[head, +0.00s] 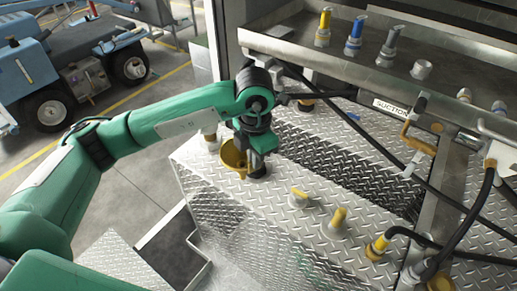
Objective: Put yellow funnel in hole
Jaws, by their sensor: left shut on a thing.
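The yellow funnel (232,155) is at the far left part of the diamond-plate deck. My left gripper (257,166) points down just to its right and is shut on the funnel's side. The wrist covers part of the funnel, and its lower end is hidden, so I cannot tell whether it sits in an opening or is above the plate. I cannot clearly make out the hole. My right gripper is not in view.
Two yellow-topped fittings (337,222) (298,196) stand on the deck to the right of the gripper. A metal shelf (290,48) with yellow, blue and grey nozzles is behind. Black hoses (470,212) cross the right side. A blue vehicle (25,75) stands at far left.

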